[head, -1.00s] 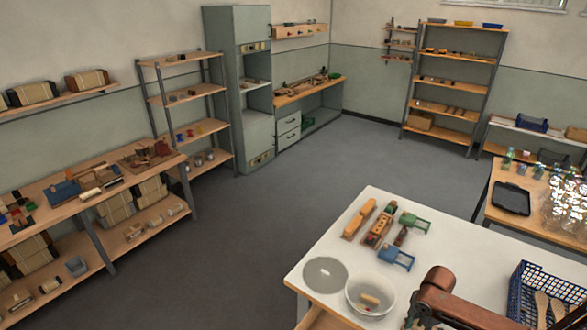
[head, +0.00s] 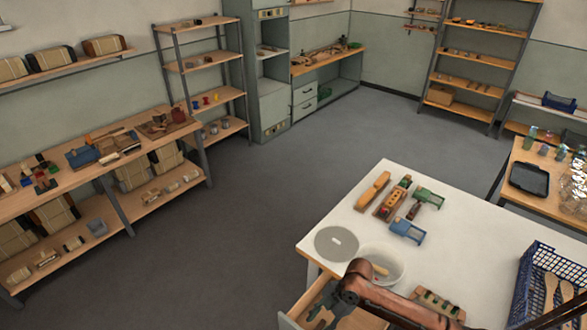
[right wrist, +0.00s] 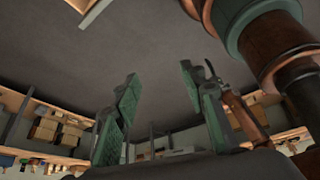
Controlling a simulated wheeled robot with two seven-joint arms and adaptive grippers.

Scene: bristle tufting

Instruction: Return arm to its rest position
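A copper-brown arm of mine (head: 365,285) comes in at the lower right of the head view. It bends over the near edge of the white table (head: 460,210) and partly covers the white bowl (head: 395,255). My left gripper is in neither view.
On the white table are a grey disc (head: 336,244), a blue holder (head: 408,230), a green holder (head: 428,197), wooden blocks (head: 373,191) and a blue basket (head: 540,260). An open drawer (head: 303,308) juts out at the near edge. Left of the table the floor is clear.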

